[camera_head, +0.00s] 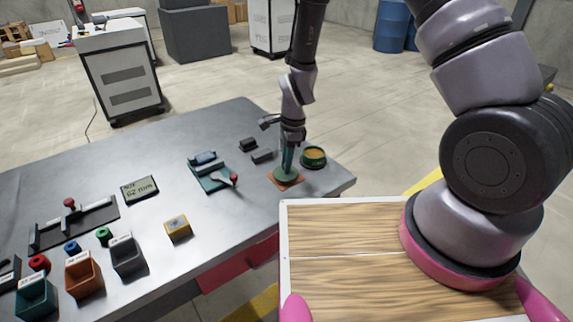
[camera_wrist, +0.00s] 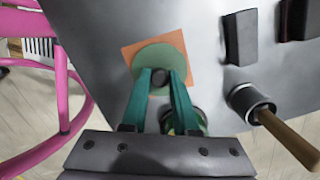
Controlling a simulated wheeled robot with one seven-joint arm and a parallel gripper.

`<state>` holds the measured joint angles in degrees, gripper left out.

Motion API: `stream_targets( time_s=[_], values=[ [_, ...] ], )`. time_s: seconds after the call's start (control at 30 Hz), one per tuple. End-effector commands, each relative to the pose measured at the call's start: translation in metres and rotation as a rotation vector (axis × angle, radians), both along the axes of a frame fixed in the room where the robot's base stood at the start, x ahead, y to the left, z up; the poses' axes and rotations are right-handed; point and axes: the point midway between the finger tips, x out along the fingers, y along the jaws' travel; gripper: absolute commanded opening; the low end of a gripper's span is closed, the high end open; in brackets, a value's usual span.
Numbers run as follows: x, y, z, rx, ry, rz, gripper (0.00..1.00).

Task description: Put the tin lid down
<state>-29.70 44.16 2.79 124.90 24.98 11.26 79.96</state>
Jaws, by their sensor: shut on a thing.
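The tin lid (camera_head: 284,176) is a flat green disc with a dark knob; it also shows in the wrist view (camera_wrist: 172,48). It is over an orange square (camera_head: 297,182) near the table's right end, with the square's corners showing around it (camera_wrist: 130,52). It looks flat and at or very near the surface; I cannot tell whether it touches. My gripper (camera_head: 288,163) points down, its teal fingers (camera_wrist: 160,78) shut on the lid's knob.
Two dark blocks (camera_head: 262,156) sit left of the lid. A metal cup with a wooden handle (camera_wrist: 290,138) is at the right in the wrist view. The table edge is close on the right.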

Motion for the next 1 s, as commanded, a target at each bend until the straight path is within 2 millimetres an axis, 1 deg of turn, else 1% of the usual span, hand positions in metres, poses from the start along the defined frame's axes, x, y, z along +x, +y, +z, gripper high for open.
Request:
stream_targets(
  time_s=[0.03,0.1,0.43,0.47,0.5,0.53,0.87,0.97,1.0],
  values=[
    [0.0,0.0,-0.005,0.001,0.001,0.0,0.0],
    [0.0,0.001,-0.008,0.001,-0.001,0.001,0.0],
    [0.0,0.0,-0.01,0.001,-0.001,0.0,0.0],
    [0.0,0.0,-0.01,0.001,-0.001,0.0,0.32],
    [0.0,0.0,-0.01,0.001,-0.001,0.0,0.47],
    [0.0,0.0,-0.01,0.001,-0.001,0.0,0.58],
    [0.0,0.0,-0.009,0.001,-0.001,0.001,0.58],
    [0.001,0.0,-0.002,0.002,-0.003,0.002,0.58],
    [0.001,0.0,0.003,0.002,-0.004,0.001,0.58]
  ],
)
